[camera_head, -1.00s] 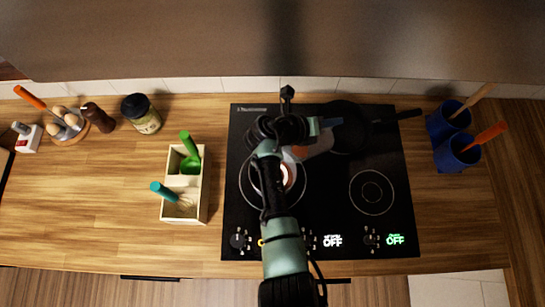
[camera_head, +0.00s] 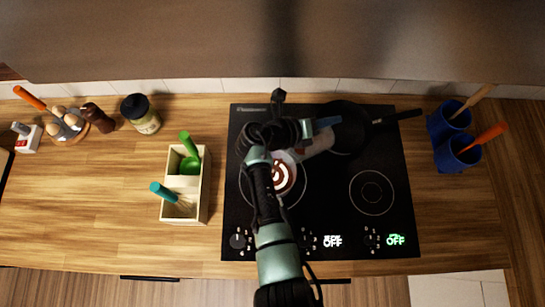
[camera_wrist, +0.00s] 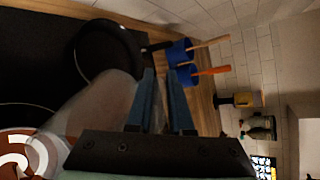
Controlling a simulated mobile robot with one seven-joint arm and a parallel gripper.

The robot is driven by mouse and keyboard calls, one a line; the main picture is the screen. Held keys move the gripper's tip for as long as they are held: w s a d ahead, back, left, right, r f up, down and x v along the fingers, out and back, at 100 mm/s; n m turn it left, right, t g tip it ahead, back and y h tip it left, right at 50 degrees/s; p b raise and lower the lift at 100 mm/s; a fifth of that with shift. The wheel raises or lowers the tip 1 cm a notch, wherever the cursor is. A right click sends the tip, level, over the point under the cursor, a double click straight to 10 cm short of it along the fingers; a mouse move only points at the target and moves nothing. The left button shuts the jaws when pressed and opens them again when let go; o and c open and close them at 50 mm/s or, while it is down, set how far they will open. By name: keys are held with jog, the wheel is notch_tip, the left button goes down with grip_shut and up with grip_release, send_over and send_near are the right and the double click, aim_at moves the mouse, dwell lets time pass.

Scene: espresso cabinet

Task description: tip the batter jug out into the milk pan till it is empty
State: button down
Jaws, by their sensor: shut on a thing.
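My gripper (camera_head: 326,123) is shut on the batter jug (camera_head: 318,143), a pale, see-through vessel. Its blue fingers (camera_wrist: 163,102) show in the wrist view with the jug (camera_wrist: 100,103) to their left. The jug looks tilted over, its lower-left end toward the milk pan (camera_head: 297,185). The pan is on the left front ring of the hob, partly hidden by my arm. White and reddish-brown swirls show in it, also at the lower left of the wrist view. I cannot see inside the jug.
A black frying pan (camera_head: 349,137) sits close right of the jug on the black hob (camera_head: 335,215). Blue utensil pots (camera_head: 447,156) stand at the right. A wooden utensil box (camera_head: 184,211) stands left of the hob. The right front ring is free.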

jog(key=shift+s+a+r+b, duration=0.15)
jog(key=shift+a+r+b, duration=0.05)
jog(key=shift+b, duration=0.3)
jog(key=shift+s+a+r+t+h+b, duration=0.25)
jog(key=shift+r+t+h+b, duration=0.1)
jog(key=shift+h+b, duration=0.15)
jog(key=shift+a+r, duration=0.1)
